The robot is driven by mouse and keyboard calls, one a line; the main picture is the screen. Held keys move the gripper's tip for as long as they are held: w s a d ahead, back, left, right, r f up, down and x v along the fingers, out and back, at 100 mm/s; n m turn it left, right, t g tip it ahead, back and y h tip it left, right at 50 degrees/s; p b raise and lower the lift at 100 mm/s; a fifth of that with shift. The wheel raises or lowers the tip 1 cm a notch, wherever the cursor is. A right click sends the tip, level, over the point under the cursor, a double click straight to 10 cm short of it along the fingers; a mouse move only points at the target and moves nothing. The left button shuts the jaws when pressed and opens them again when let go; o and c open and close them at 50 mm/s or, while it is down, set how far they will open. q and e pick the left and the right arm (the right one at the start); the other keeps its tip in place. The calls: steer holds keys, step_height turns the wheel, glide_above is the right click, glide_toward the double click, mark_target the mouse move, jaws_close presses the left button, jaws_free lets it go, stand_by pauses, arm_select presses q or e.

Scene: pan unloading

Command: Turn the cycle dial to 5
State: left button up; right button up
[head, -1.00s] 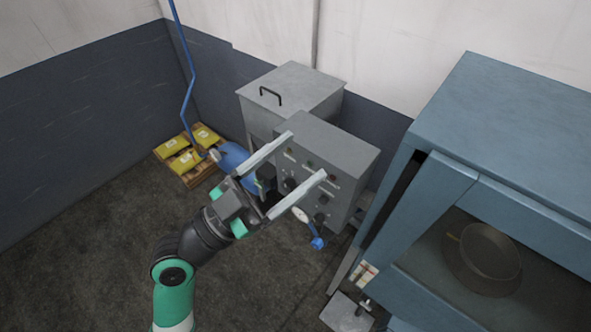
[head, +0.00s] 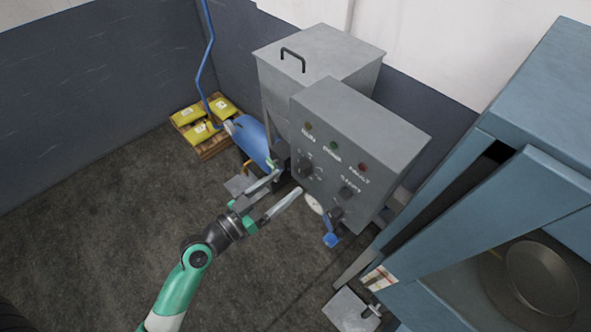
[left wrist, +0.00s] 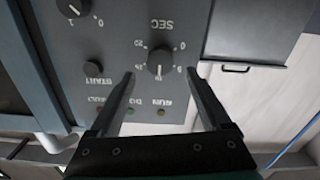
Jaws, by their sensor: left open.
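The grey control box (head: 370,130) carries a round black dial (head: 305,168) on its front, left of the other knobs. In the left wrist view the dial (left wrist: 160,62) shows upside down with numbers around it and the letters SEC; a pale mark on it points toward the picture's bottom. My left gripper (head: 288,182) is open in front of the panel, below the dial. In the left wrist view its fingers (left wrist: 160,80) stand on either side of the dial, apart from it and empty. Contact with the panel cannot be told. My right gripper is not in view.
A start button (left wrist: 92,68) and a second knob (left wrist: 72,7) lie beside the dial. A blue-handled lever (head: 331,239) sticks out below the panel. A blue oven-like cabinet (head: 450,210) with a pan (head: 541,275) stands at right. Open floor lies at left.

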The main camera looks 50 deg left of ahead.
mark_target(299, 172)
arm_select(q)
steer(key=w, duration=0.4)
steer(key=shift+w+p, duration=0.35)
steer(key=shift+w, duration=0.05)
steer(key=shift+c, duration=0.2)
jaws_close()
steer(key=shift+n, duration=0.3)
steer(key=n+p, duration=0.1)
steer(key=n, duration=0.4)
steer(key=shift+a, duration=0.1)
steer(key=n+p, duration=0.1)
steer(key=n, duration=0.5)
